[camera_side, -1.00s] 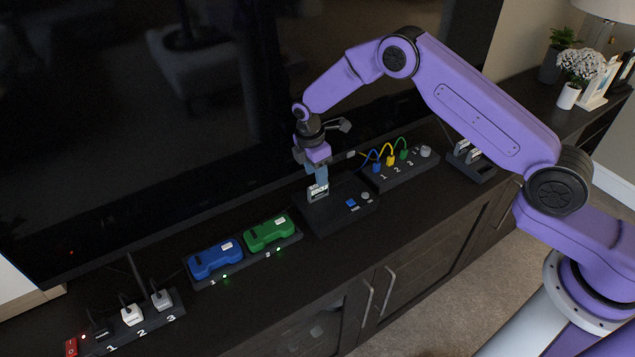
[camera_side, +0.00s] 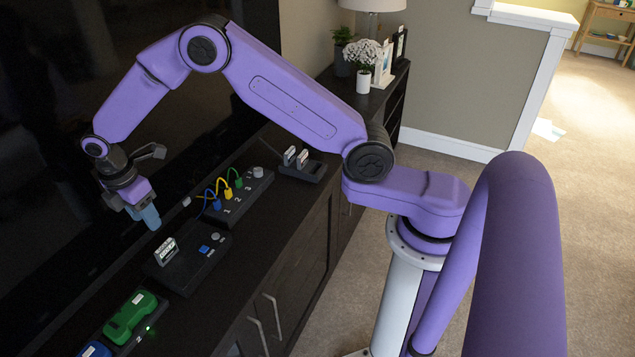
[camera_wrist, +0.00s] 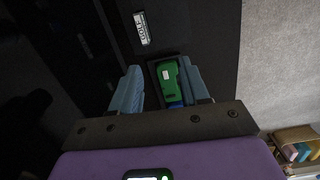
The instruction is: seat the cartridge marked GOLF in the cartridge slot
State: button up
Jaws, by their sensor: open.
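A cartridge (camera_side: 166,251) with a pale label stands upright in the slot of a dark console (camera_side: 205,268) that has a blue button. It also shows in the wrist view (camera_wrist: 142,28); its lettering is small and looks like GOLF, though I cannot read it surely. How deep it sits cannot be told. My gripper (camera_side: 151,218) is above and apart from the cartridge, toward the dark screen. In the wrist view my gripper (camera_wrist: 160,67) has its two blue fingers wide apart with nothing held between them.
A rack (camera_side: 304,170) holds two more cartridges toward the back. A block with coloured cables (camera_side: 236,195) stands between it and the console. A green device (camera_side: 130,316) and a blue device (camera_side: 95,349) lie at the front. The large dark screen (camera_side: 60,190) stands close behind my gripper.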

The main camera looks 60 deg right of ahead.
jog(key=s+r+m, duration=0.1)
jog(key=s+r, duration=0.4)
jog(key=s, duration=0.3)
jog(key=s+r+m, duration=0.1)
jog(key=s+r, duration=0.4)
jog(key=s, duration=0.4)
jog(key=s+d+r+m, duration=0.1)
jog(key=s+d, duration=0.5)
jog(key=s, duration=0.4)
jog(key=s+d+r+m+y, duration=0.1)
jog(key=s+d, duration=0.5)
jog(key=s, duration=0.5)
jog(key=shift+s+d+m+y, duration=0.25)
jog(key=shift+s+m+y, duration=0.05)
jog(key=shift+r, duration=0.1)
